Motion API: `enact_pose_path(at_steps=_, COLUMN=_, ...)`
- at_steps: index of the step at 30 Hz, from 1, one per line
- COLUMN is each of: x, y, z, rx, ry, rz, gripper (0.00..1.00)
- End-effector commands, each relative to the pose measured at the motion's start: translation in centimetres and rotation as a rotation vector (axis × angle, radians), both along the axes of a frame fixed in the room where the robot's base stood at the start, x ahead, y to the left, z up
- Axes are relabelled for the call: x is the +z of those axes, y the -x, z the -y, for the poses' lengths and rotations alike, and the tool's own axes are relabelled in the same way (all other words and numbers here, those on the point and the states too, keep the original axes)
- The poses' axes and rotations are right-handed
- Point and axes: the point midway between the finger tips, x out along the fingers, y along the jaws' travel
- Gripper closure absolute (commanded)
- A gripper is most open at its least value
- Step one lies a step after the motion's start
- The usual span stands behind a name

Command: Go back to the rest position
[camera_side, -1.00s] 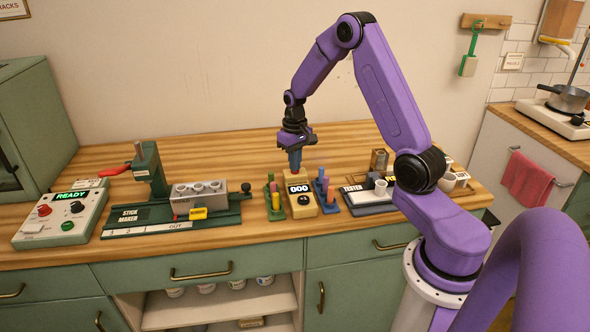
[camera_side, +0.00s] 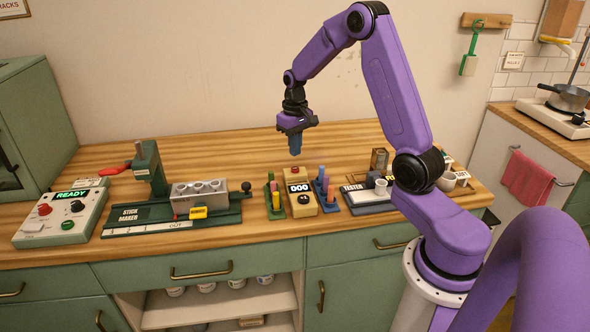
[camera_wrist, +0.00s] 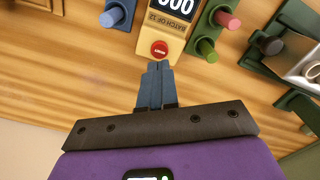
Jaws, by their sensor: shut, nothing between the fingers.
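My gripper (camera_side: 295,150) is shut and empty, its blue fingers pointing down in the air above the wooden table. In the side view it hangs above and behind the yellow counter box (camera_side: 301,201), which reads 000. In the wrist view the closed fingers (camera_wrist: 157,68) show just short of the red button (camera_wrist: 160,48) on that box. The fingers look apart from the button and the box.
Racks of coloured sticks stand left (camera_side: 275,199) and right (camera_side: 326,191) of the counter box. A green stick maker (camera_side: 125,216) and a control box reading READY (camera_side: 62,215) are at left. A scale-like tray (camera_side: 366,203) is at right. The table's back is clear.

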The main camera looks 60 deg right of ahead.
Motion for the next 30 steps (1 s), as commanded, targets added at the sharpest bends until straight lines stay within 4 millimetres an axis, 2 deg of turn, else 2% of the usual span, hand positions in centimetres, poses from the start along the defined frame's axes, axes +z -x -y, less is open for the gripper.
enact_pose_path(at_steps=2, x=0.1, y=0.0, z=-0.3, rx=0.007, ry=0.0, rz=0.0, gripper=1.0)
enact_pose_path(at_steps=5, x=0.5, y=0.1, z=-1.7, rx=0.044, ry=0.001, rz=0.002, gripper=1.0)
enact_pose_path(at_steps=8, x=1.4, y=0.6, z=-4.5, rx=0.121, ry=0.001, rz=0.004, gripper=1.0)
enact_pose_path(at_steps=14, x=3.4, y=3.3, z=-11.4, rx=0.326, ry=0.001, rz=0.01, gripper=1.0)
enact_pose_path(at_steps=21, x=5.3, y=8.6, z=-18.1, rx=0.574, ry=-0.001, rz=0.016, gripper=1.0)
enact_pose_path(at_steps=27, x=6.4, y=14.2, z=-21.9, rx=0.781, ry=-0.004, rz=0.021, gripper=1.0)
enact_pose_path(at_steps=30, x=6.7, y=17.3, z=-23.1, rx=0.885, ry=-0.005, rz=0.022, gripper=1.0)
